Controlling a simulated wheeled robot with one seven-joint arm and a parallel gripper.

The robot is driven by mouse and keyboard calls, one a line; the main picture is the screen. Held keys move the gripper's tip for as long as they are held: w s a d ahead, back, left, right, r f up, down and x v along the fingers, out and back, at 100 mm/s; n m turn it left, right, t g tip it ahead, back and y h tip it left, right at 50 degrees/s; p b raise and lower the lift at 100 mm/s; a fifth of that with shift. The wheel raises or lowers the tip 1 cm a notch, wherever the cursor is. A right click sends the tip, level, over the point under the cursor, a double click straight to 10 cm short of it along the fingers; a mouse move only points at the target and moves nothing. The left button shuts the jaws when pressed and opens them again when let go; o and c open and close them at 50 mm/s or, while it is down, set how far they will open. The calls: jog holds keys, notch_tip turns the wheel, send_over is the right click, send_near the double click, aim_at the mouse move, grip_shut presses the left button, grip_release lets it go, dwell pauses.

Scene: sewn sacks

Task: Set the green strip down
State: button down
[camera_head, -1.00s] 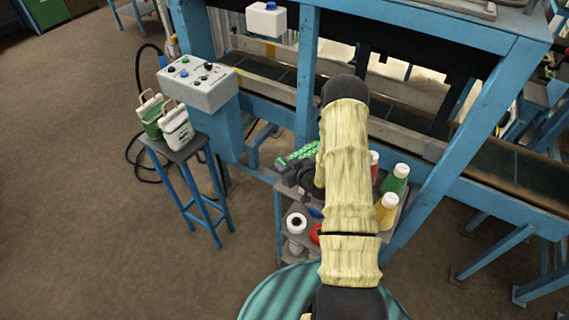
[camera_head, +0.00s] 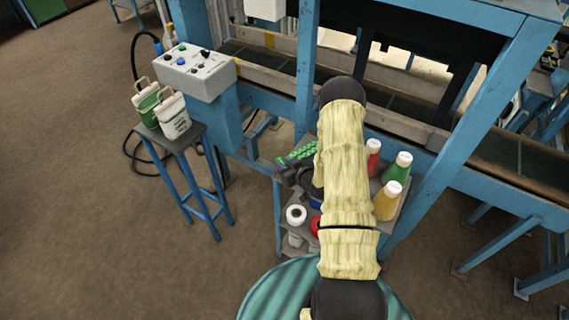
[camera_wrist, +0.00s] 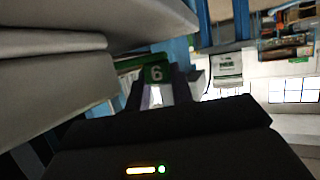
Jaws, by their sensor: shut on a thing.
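The green strip (camera_head: 298,154) shows in the head view, patterned in lighter green, at the left end of the small shelf unit. My gripper (camera_head: 288,171) is shut on it, partly hidden by my own arm. In the wrist view a green piece marked "6" (camera_wrist: 155,74) sits between my dark fingers (camera_wrist: 158,94). I cannot tell whether the strip touches the shelf below it.
The shelf unit (camera_head: 278,215) holds red, green and yellow bottles (camera_head: 388,200) on its right and a white spool (camera_head: 296,214) at front left. A blue stool (camera_head: 180,145) with two small containers stands left. A blue conveyor frame (camera_head: 305,75) rises behind.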

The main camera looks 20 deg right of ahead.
jog(key=shift+f, duration=0.15)
jog(key=c, duration=1.1)
grip_release()
jog(key=shift+c, duration=0.2)
jog(key=b+v, duration=0.3)
jog(key=v, duration=1.4)
jog(key=shift+s, duration=0.2)
jog(key=shift+w, duration=0.1)
